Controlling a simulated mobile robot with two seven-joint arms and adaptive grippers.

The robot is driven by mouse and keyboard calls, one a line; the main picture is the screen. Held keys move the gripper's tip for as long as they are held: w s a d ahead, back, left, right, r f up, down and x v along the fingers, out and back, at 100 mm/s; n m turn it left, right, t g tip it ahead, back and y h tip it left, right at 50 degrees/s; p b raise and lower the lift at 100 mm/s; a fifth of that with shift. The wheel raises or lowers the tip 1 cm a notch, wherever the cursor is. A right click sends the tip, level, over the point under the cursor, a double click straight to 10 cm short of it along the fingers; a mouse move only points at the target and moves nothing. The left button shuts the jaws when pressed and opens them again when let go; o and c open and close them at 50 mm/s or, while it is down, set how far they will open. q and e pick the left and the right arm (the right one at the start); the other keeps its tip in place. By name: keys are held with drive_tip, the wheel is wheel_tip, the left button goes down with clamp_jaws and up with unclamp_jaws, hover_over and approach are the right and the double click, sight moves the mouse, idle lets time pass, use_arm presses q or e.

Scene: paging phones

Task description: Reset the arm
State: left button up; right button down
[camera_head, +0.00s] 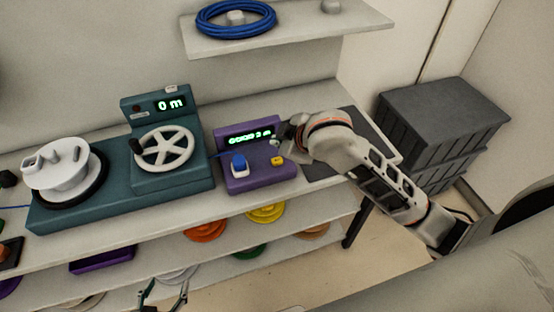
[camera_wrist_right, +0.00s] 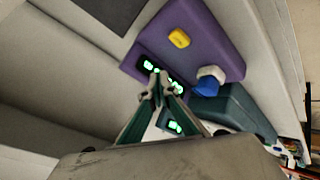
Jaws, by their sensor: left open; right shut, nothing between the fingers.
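My right arm (camera_head: 372,175) reaches in from the right in the head view, bent over the shelf. Its gripper end is beside the purple box (camera_head: 257,177), which has a lit green display, a blue knob and a yellow button. In the right wrist view my right gripper (camera_wrist_right: 157,76) is shut and empty, its tips in front of the display of the purple box (camera_wrist_right: 196,45). Contact cannot be told. My left gripper (camera_head: 164,291) is open and empty at the bottom edge of the head view, low in front of the lower shelves.
A teal machine (camera_head: 178,187) with a white handwheel and a "0 m" display stands left of the purple box. A blue cable coil (camera_head: 236,19) lies on the upper shelf. Coloured spools sit on lower shelves. Dark crates (camera_head: 440,115) stand at right.

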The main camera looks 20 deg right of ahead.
idle(0.7)
drive_tip(key=s+d+f+m+g+h, duration=0.1)
drive_tip(key=s+d+f+m+h, duration=0.2)
drive_tip(key=s+d, duration=0.75)
drive_tip(key=s+d+f+m+g+h, duration=0.15)
drive_tip(key=s+d+f+h, duration=0.35)
drive_tip(key=s+d, duration=0.55)
drive_tip(key=s+a+f+m+t+y, duration=0.1)
drive_tip(key=a+f+m+t+y, duration=0.2)
drive_tip(key=a+f+y, duration=0.4)
drive_tip(key=a+f+t, duration=0.1)
drive_tip(key=a+f, duration=0.7)
drive_tip(key=f, duration=0.2)
drive_tip(key=shift+a+y, duration=0.2)
drive_tip(key=shift+y, duration=0.2)
